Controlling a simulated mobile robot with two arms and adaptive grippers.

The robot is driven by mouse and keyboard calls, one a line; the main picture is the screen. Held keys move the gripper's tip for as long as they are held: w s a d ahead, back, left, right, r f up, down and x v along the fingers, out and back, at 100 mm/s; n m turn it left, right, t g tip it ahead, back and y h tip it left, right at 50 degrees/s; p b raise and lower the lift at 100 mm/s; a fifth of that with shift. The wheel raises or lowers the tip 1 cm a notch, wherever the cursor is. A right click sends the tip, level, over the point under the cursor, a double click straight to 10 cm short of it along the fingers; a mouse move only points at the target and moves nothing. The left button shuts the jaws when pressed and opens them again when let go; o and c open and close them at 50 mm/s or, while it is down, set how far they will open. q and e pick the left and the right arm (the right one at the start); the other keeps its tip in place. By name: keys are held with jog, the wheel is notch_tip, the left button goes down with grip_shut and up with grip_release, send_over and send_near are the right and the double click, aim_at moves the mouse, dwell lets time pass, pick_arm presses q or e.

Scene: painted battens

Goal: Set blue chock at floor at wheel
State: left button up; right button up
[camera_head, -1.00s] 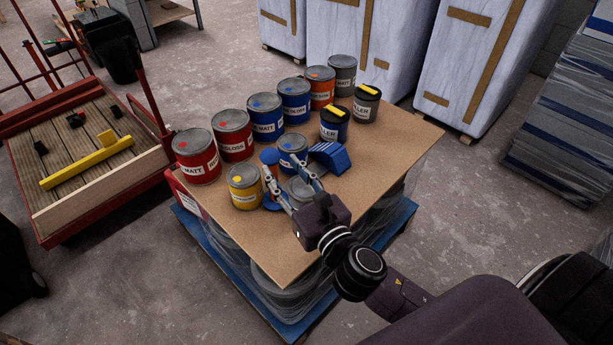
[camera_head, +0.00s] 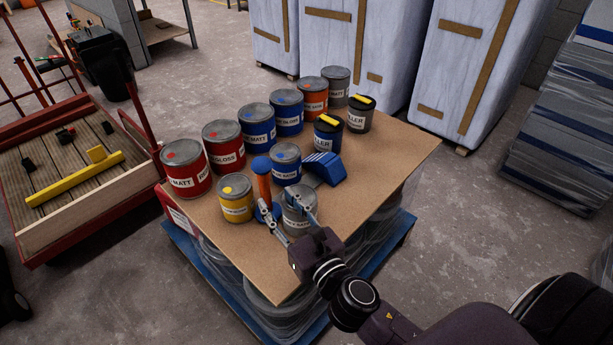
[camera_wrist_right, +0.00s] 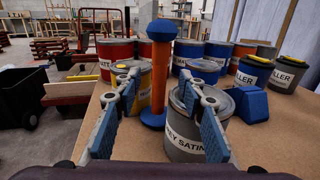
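The blue chock (camera_head: 325,168) is a ribbed wedge on the brown board, right of the small blue-labelled tin; it also shows in the right wrist view (camera_wrist_right: 250,104), behind the grey satin tin (camera_wrist_right: 186,127). My right gripper (camera_head: 293,216) is open and empty, in front of the chock and apart from it. In the wrist view its fingers (camera_wrist_right: 158,120) stand apart, with the upright orange post with blue ends (camera_wrist_right: 159,72) and the grey tin beyond and between them. The left gripper is not in view. I cannot tell which wheel is meant.
Several red, blue, orange and grey tins (camera_head: 257,128) stand on the board (camera_head: 385,165), which lies over a wrapped load on a blue pallet (camera_head: 230,300). A red trolley (camera_head: 100,200) with a yellow piece (camera_head: 75,182) stands left. Concrete floor is bare at right.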

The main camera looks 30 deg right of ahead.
aim_at(266, 186)
jog(key=shift+w+f, duration=0.1)
jog(key=shift+w, duration=0.5)
jog(key=shift+w+a, duration=0.2)
jog(key=shift+w, duration=1.4)
jog(key=shift+w+a, duration=0.15)
jog(key=shift+w, duration=1.4)
grip_shut()
